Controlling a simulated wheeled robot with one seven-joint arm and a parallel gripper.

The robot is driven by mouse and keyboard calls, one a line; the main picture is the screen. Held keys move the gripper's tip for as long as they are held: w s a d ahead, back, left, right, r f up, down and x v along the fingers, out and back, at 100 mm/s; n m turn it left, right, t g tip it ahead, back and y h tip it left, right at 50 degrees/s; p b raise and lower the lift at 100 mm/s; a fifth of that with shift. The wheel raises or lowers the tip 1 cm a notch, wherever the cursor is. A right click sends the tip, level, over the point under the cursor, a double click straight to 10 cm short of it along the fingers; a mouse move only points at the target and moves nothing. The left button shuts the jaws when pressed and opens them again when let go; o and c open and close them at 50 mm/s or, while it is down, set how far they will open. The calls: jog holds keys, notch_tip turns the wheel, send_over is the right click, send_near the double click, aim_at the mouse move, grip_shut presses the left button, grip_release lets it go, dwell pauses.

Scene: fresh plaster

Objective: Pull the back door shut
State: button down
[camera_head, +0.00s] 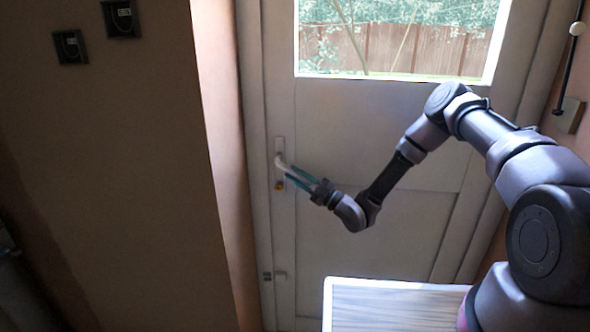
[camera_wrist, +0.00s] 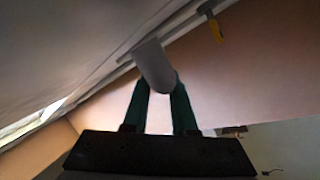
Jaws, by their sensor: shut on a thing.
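The back door (camera_head: 360,140) is a white door with a window in its upper half. It stands in its frame in the head view; I cannot tell whether it is fully closed. Its light lever handle (camera_head: 281,161) is on the left edge, on a long plate with a yellow key or lock part (camera_head: 280,186) below. My gripper (camera_head: 288,170) is at the handle, its teal fingers shut on it. In the wrist view the handle (camera_wrist: 154,66) lies between the two fingers (camera_wrist: 158,88), and the yellow part (camera_wrist: 215,30) hangs beyond it.
A light wood-topped surface with a white edge (camera_head: 330,300) stands below my arm, in front of the door. Dark wall switches (camera_head: 70,47) are at the upper left. A bare wall (camera_head: 110,180) fills the left side.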

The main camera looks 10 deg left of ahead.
jog(key=shift+s+a+f+g, duration=0.1)
jog(key=shift+s+g, duration=0.1)
jog(key=shift+s, duration=0.25)
jog(key=shift+s+a+f+g, duration=0.1)
jog(key=shift+s+g, duration=0.1)
jog(key=shift+s, duration=0.25)
jog(key=c, duration=0.7)
grip_release()
jog(key=shift+r, duration=0.1)
jog(key=shift+c, duration=0.2)
jog(key=shift+w, duration=0.1)
jog(key=v, duration=1)
jog(key=shift+d, duration=0.35)
